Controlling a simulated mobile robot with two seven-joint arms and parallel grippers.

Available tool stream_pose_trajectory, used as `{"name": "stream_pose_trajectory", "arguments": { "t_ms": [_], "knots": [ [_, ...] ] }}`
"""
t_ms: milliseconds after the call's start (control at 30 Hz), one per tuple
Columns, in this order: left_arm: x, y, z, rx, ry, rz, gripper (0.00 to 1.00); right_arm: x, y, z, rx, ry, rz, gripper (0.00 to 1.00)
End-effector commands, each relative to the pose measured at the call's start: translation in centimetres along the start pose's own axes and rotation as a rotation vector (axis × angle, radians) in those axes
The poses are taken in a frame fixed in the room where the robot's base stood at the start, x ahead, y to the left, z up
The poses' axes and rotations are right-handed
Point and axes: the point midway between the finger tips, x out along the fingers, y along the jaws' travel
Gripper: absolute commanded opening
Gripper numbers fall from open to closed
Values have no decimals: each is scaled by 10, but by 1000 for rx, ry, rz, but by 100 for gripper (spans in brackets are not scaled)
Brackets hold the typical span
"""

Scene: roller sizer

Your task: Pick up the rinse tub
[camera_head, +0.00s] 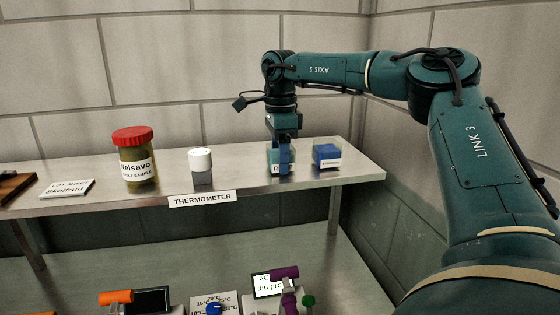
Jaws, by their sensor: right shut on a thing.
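The rinse tub (272,156) is a small teal tub with a white label, of which only an "R" shows. It stands at the right part of the steel shelf (240,186), and I cannot tell whether it touches the shelf. My right gripper (284,163) points down at it and is shut on it. The gripper's blue finger covers part of the tub's front and label. My left gripper is not in view.
A blue box (327,152) with a white label stands just right of the tub. Several devices sit on the lower bench (190,262).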

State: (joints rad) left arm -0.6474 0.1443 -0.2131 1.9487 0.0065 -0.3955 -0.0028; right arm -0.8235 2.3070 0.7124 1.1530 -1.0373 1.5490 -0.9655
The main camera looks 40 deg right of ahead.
Motion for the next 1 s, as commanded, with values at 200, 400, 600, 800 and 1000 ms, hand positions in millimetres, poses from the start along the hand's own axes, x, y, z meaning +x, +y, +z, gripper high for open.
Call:
{"name": "stream_pose_trajectory", "arguments": {
  "t_ms": [200,400,600,800,1000],
  "knots": [
    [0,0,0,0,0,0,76,-1,0,0,0,-1,-1,29],
    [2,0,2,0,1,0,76,-16,-1,1,0,-1,-5,29],
    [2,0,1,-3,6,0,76,-58,0,1,1,0,-6,29],
    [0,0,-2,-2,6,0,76,-90,0,1,0,1,-3,29],
    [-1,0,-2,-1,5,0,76,-101,0,0,0,-1,0,29]
  ]
}}
